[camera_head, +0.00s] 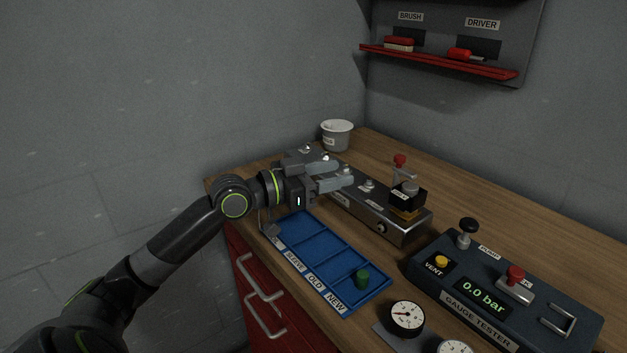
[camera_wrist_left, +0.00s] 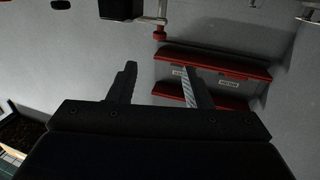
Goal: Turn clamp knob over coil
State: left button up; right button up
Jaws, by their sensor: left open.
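A black coil block (camera_head: 409,194) with a white label sits on the right part of a metal valve box on the bench. A red-topped knob (camera_head: 400,160) stands upright above the coil on a metal clamp. My left gripper (camera_head: 341,172) is open, with nothing seen between its fingers. It is over the left part of the metal box (camera_head: 395,222), to the left of the coil and apart from the knob. Its fingers (camera_wrist_left: 158,88) also show spread in the left wrist view. My right gripper is not in view.
A blue tray (camera_head: 296,246) in front holds a green cylinder (camera_head: 362,279). A gauge tester (camera_head: 493,291) stands at the right, with a loose gauge (camera_head: 407,316) beside it. A white pot (camera_head: 337,135) stands behind. A red shelf (camera_head: 440,62) hangs on the wall.

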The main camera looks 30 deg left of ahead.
pick_arm(q)
jog(key=v, duration=0.3)
jog(key=shift+s+a, duration=0.15)
jog(key=shift+s, duration=0.15)
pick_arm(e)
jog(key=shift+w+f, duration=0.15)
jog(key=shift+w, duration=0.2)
